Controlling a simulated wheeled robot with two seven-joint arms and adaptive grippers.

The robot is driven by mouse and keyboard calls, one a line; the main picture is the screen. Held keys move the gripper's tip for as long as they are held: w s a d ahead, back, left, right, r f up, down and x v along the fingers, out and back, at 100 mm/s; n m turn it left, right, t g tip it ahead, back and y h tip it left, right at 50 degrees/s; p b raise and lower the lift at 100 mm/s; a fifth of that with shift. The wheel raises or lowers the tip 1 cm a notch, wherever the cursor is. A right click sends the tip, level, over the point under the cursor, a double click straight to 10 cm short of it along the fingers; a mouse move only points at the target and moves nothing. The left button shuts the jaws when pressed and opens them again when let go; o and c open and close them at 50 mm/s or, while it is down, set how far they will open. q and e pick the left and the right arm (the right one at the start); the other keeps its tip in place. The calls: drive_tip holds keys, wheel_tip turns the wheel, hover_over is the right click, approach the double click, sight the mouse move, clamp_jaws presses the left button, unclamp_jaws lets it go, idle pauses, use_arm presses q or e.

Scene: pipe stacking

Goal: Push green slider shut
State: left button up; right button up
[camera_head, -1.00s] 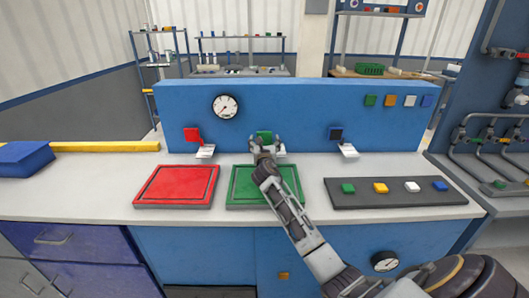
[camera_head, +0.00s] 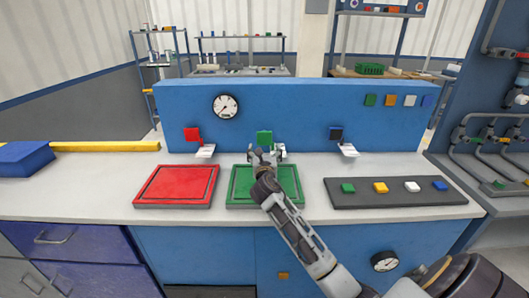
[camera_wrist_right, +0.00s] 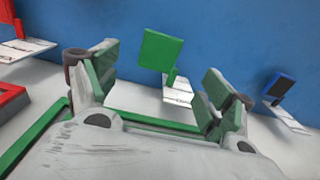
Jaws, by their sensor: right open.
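The green slider (camera_head: 264,137) is a square green plate on the blue panel, with a white ledge below it. In the right wrist view the green slider (camera_wrist_right: 160,50) stands upright, its white ledge (camera_wrist_right: 178,91) partly below it. My right gripper (camera_head: 265,152) is over the back of the green tray, just in front of and below the slider. In the right wrist view the right gripper (camera_wrist_right: 160,88) has its two fingers wide apart, with nothing between them touching; the slider shows beyond the gap. My left gripper is not in view.
A red slider (camera_head: 192,134) and a dark blue slider (camera_head: 336,133) flank the green one. A red tray (camera_head: 176,202), a green tray (camera_head: 236,201) and a grey strip (camera_head: 400,203) with several coloured blocks lie on the table.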

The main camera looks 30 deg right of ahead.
drive_tip(key=shift+s+a, duration=0.1)
drive_tip(key=v, duration=0.3)
drive_tip(key=shift+s+a+p, duration=0.15)
drive_tip(key=shift+s+p, duration=0.1)
drive_tip(key=shift+p, duration=0.1)
drive_tip(key=shift+s+a, duration=0.1)
drive_tip(key=shift+s, duration=0.05)
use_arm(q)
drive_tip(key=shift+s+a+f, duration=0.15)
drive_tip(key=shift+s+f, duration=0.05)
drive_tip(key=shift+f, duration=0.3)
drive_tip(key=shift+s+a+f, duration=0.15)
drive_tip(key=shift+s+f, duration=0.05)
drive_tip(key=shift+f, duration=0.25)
